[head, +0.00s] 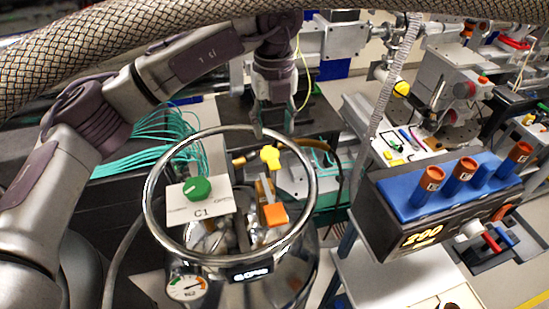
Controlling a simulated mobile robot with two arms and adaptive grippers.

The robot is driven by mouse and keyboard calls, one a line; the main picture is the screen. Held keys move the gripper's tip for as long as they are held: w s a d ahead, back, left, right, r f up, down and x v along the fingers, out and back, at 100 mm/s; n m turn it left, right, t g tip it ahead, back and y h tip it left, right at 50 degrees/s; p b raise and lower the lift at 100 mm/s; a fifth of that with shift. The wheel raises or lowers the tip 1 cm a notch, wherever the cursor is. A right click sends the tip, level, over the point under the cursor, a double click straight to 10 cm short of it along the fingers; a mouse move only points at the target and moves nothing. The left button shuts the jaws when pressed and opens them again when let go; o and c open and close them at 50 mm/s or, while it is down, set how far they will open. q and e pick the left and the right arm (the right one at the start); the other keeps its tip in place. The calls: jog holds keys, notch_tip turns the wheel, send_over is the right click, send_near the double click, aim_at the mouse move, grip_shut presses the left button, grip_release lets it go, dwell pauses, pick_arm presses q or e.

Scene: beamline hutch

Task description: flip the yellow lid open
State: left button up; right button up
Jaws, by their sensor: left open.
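A small bright yellow piece (270,157) shows inside the steel ring (147,190) of a metal vessel, near a brass fitting. A rounder yellow piece (401,88) sits farther right on the grey equipment. I cannot tell which of these is the lid, or whether it is open or shut. My left arm comes in from the left and bends down at the top middle. My left gripper (273,128) points down, open, with its fingertips just above the yellow piece in the ring in the picture. I cannot tell if they touch. My right gripper is not in view.
A green knob (197,188) on a white C1 plate, an orange block (275,214) and a gauge (187,287) are on the vessel. A blue rack (400,196) with several orange-capped vials stands right. A braided hose (130,38) crosses the top.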

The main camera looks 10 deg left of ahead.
pick_arm(q)
jog(key=b, duration=0.2)
send_over(274, 165)
jog(key=f, duration=0.5)
jog(key=shift+s+d, duration=0.1)
jog(key=shift+s, duration=0.2)
jog(key=f, duration=0.1)
jog(key=f+b, duration=0.1)
jog(key=f, duration=0.1)
jog(key=w+f+b, duration=0.1)
jog(key=f, duration=0.1)
jog(key=shift+f, duration=0.15)
jog(key=shift+s+f, duration=0.15)
jog(key=shift+f, duration=0.15)
jog(key=c, duration=0.7)
grip_shut()
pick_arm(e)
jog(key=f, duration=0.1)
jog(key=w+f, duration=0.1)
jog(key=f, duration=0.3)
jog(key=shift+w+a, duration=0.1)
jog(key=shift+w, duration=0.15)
